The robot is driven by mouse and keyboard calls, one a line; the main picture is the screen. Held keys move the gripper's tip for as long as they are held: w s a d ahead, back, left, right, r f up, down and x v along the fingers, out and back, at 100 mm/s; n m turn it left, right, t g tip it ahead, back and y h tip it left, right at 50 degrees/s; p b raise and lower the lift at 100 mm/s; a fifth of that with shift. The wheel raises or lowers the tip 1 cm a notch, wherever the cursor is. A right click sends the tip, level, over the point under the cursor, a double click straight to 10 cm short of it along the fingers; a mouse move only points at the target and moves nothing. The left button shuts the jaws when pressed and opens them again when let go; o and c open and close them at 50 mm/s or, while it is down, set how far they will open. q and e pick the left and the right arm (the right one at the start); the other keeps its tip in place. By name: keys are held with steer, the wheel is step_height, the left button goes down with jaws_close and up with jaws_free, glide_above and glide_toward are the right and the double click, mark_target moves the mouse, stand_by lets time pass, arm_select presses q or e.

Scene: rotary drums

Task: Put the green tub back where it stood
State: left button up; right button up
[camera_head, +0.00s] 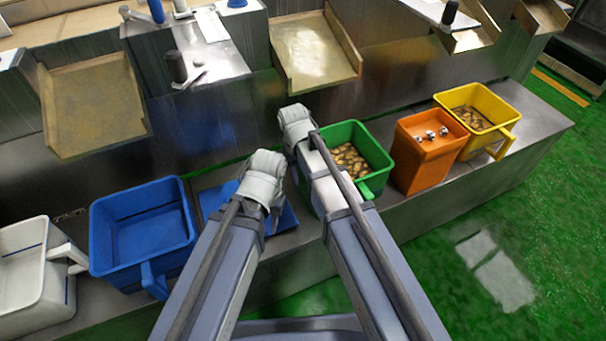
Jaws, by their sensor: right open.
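The green tub (374,147) stands upright on the metal bench, to the left of the orange tub, with brown pieces inside. Its handle points toward me at the front. My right gripper (296,122) is open at the tub's back left corner in the picture, and its arm crosses in front of the tub's left side. I cannot tell whether it touches the rim. My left gripper (263,179) is further left, over a flat blue surface (288,218) on the bench. Its fingertips are hidden, so its opening cannot be seen.
An orange tub (420,167) with small pale pieces and a yellow tub (505,104) stand to the right. A blue tub (140,235) and a white tub (35,285) stand to the left. Metal chutes (315,50) overhang behind. The green floor (450,225) is clear at right.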

step_height(320, 180, up, 12)
steer(key=a+p, duration=0.1)
steer(key=p, duration=1)
steer(key=shift+s+a, duration=0.15)
steer(key=shift+s, duration=0.1)
steer(key=shift+f, duration=0.15)
steer(key=s+d, duration=0.3)
steer(key=s, duration=1.3)
step_height(320, 180, up, 16)
steer(key=p, duration=1.6)
steer(key=shift+w+a+g, duration=0.15)
steer(key=shift+w+g, duration=0.15)
steer(key=shift+w, duration=0.1)
